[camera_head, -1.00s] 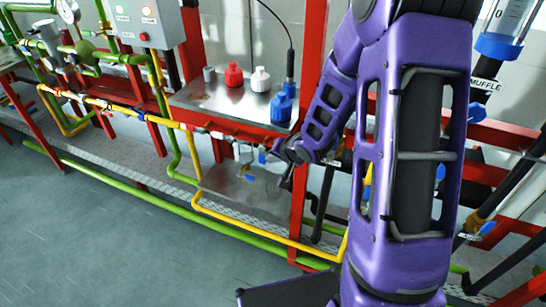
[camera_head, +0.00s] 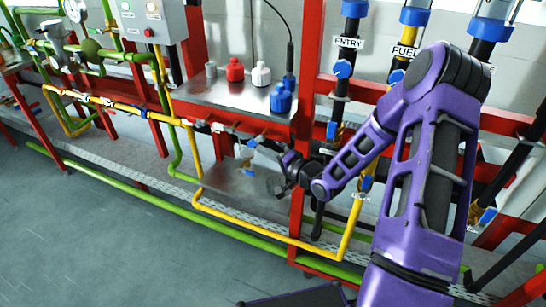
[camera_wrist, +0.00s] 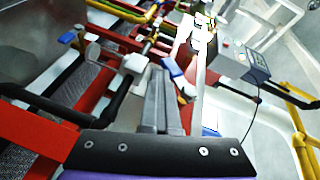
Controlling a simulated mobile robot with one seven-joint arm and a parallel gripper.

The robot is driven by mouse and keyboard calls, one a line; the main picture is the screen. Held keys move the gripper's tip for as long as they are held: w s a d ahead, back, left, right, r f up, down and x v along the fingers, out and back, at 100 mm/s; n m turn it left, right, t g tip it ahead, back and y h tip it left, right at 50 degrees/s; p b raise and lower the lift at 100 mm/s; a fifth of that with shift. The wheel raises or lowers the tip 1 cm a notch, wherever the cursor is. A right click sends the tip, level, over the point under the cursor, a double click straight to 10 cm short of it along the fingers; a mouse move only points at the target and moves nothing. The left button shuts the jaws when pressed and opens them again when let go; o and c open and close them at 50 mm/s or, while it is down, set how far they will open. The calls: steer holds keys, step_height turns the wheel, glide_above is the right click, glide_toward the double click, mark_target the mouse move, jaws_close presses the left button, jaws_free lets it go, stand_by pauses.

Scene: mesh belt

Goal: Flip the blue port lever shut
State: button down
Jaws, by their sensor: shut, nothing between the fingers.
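A small valve fitting hangs under the steel shelf in the head view, with a small blue lever (camera_head: 251,143) at its top and another blue part (camera_head: 249,171) lower down. I cannot tell which is the port lever, nor its exact angle. A blue lever (camera_wrist: 172,67) shows just beyond the fingertips there; contact cannot be told.
The steel shelf (camera_head: 220,97) holds red, white and blue bottles above. A red upright post (camera_head: 297,205) stands close to my gripper. Yellow pipe (camera_head: 250,231) and green pipe (camera_head: 230,232) run below. Labelled valves with blue handles (camera_head: 343,69) are at right. The floor at left is clear.

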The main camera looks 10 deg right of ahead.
mark_target(252, 145)
steer(key=shift+w+a+m+t+y+b, duration=0.45)
steer(key=shift+t+b, duration=0.25)
steer(key=shift+b, duration=0.35)
steer(key=shift+w+a+m+t+y+b, duration=0.3)
steer(key=shift+a+t+y+b, duration=0.3)
steer(key=shift+b, duration=0.4)
steer(key=shift+w+a+r, duration=0.15)
stand_by(0.6)
